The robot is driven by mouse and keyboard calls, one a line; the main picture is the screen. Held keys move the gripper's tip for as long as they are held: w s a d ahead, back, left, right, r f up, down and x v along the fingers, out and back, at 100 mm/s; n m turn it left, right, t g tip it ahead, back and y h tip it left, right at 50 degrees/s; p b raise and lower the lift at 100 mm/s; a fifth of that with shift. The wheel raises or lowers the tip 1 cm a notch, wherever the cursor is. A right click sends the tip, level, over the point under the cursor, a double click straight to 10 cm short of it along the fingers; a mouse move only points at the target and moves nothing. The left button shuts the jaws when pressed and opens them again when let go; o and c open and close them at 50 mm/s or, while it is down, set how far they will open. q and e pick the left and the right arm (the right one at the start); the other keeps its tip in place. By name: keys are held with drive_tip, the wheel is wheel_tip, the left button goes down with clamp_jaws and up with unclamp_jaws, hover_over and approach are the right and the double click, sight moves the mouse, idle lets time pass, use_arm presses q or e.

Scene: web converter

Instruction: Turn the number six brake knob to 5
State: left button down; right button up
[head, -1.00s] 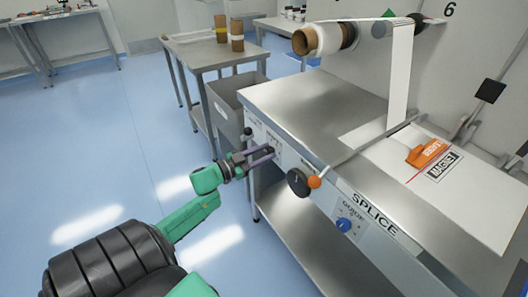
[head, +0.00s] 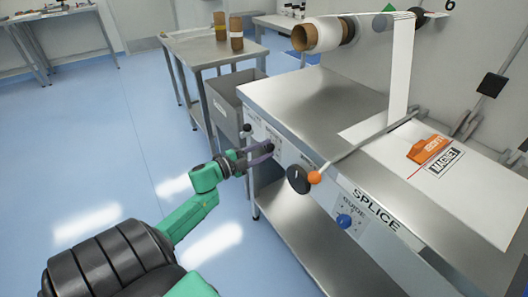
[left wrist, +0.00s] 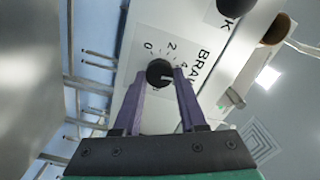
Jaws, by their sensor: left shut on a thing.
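A black round brake knob (left wrist: 158,73) sits on a white label with a dial marked 0, 2 and 4 and partly hidden lettering that begins "BRA". My left gripper (left wrist: 160,76) has its two purple fingers on either side of this knob and is shut on it. In the head view my left gripper (head: 262,153) reaches the front panel of the steel bench from the left. I cannot make out a pointer mark on the knob. The fingers hide part of the dial. My right gripper is not in view.
Another dark knob (left wrist: 222,12) shows at the top of the wrist view. A black disc handle (head: 298,179), an orange ball (head: 314,177) and a blue guide knob (head: 344,221) are farther right along the bench (head: 300,95). A grey bin (head: 226,105) stands behind my gripper.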

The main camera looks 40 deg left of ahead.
use_arm(q)
drive_tip(key=shift+f+m, duration=0.1)
drive_tip(key=shift+m, duration=0.7)
drive_tip(key=shift+c, duration=2.3)
unclamp_jaws()
drive_tip(key=v, duration=1.4)
drive_tip(key=shift+s, duration=0.3)
drive_tip(key=shift+a+f, duration=0.1)
